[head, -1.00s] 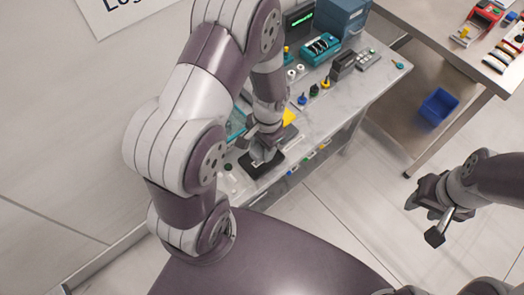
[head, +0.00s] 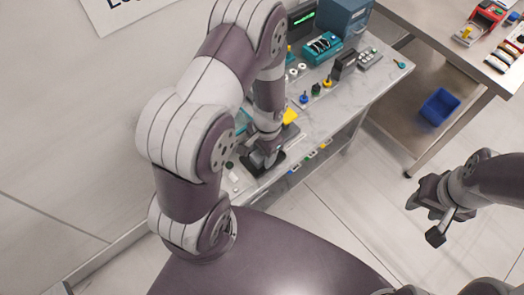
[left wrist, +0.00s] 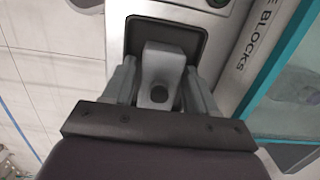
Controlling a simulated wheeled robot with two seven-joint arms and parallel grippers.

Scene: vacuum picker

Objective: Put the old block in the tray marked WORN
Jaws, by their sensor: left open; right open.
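A grey block (left wrist: 163,62) with a dark round hole sits in a black recessed holder (left wrist: 133,36) in the left wrist view. I take it for the old block, though no marking on it is readable. My left gripper (left wrist: 162,90) is open, with one finger on each side of the block; I cannot tell whether they touch it. In the head view my left gripper (head: 264,150) is low over the black holder (head: 277,165) at the bench's near edge. My right gripper (head: 438,212) is open and empty over the floor. I cannot make out a tray marked WORN.
A teal-framed clear case (left wrist: 290,90) stands right of the holder, beside lettering ending "E BLOCKS". Several knobs and a teal device (head: 322,46) are farther along the bench (head: 350,95). A blue bin (head: 440,106) is on a lower shelf at right.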

